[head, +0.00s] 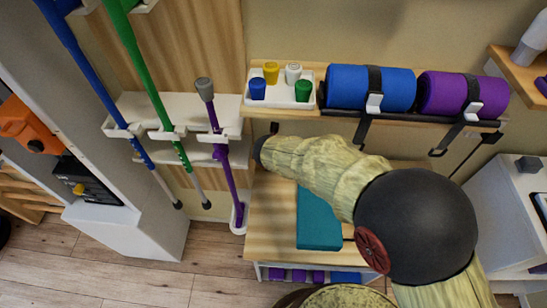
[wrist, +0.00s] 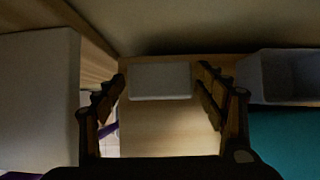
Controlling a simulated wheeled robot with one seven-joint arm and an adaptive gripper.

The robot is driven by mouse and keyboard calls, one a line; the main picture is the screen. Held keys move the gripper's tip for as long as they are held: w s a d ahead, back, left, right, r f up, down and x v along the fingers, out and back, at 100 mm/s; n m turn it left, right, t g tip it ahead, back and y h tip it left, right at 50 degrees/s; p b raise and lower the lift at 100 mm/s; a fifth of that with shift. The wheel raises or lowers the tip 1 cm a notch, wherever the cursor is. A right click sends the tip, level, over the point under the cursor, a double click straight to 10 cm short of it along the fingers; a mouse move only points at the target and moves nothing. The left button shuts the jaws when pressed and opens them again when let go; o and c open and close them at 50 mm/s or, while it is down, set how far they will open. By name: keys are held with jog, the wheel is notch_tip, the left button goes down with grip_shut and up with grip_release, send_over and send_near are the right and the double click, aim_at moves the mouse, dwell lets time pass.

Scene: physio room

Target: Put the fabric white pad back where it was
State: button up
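A white pad-like block (wrist: 160,82) lies at the back of a wooden surface (wrist: 165,130) in the wrist view, close to the wall. I take it for the fabric white pad; I cannot feel out its material from this dim picture. My gripper (wrist: 162,85) is open, with one finger on each side of the block. Small gaps show between the fingertips and the block's sides. In the head view the block is not visible, and my arm and the upper shelf hide most of my gripper.
A teal block (head: 318,218) lies on the lower wooden shelf, right of my gripper. A pale bin (wrist: 285,76) stands behind it. A white panel (wrist: 40,100) is close on the left. The upper shelf holds a cup tray (head: 275,98), a blue roll (head: 345,87) and a purple roll (head: 447,93).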

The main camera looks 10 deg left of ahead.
jog(key=shift+r, duration=0.1)
jog(key=p+v, duration=0.5)
jog(key=v, duration=0.7)
dwell(0.5)
